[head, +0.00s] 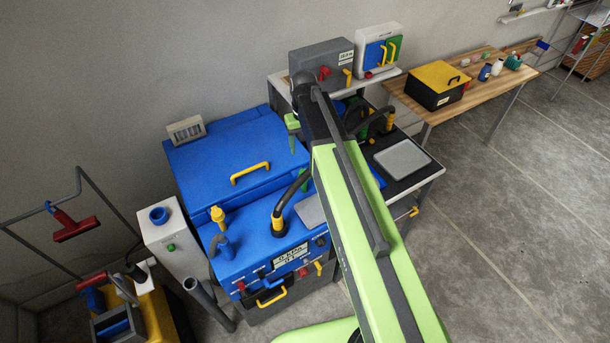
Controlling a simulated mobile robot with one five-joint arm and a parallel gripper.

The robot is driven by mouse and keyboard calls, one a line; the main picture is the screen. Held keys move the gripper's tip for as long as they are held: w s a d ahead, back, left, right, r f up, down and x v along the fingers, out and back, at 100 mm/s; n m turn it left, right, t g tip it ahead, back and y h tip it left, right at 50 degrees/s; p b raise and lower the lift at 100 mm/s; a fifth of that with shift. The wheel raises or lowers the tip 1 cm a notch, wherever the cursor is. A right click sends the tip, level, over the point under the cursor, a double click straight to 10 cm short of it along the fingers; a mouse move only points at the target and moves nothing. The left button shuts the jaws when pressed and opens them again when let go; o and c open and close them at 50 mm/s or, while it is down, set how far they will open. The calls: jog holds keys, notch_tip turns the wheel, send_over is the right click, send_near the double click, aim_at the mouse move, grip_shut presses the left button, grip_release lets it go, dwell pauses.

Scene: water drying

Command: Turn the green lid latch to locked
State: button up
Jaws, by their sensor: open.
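The blue lidded machine (200,163) stands left of centre, its lid down and a yellow bar handle (250,173) on top. A narrow dark green piece (293,144) shows at the lid's right edge and may be the latch; its setting cannot be told. Another bit of green (305,182) shows lower, partly behind my arm. My lime and black arm crosses the picture from the bottom up to the machine's right side. A small lime part beside its dark end looks like mine. My gripper's fingers cannot be made out; the arm hides that area.
Grey (320,57) and white boxes (378,48) sit on a shelf behind. A wooden table (480,75) holds a yellow-lidded box (440,83). Floor on the right is clear.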

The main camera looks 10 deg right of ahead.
aim_at(304, 172)
notch_tip(304, 172, down, 13)
jog(key=b, duration=1.1)
jog(key=shift+f, duration=0.1)
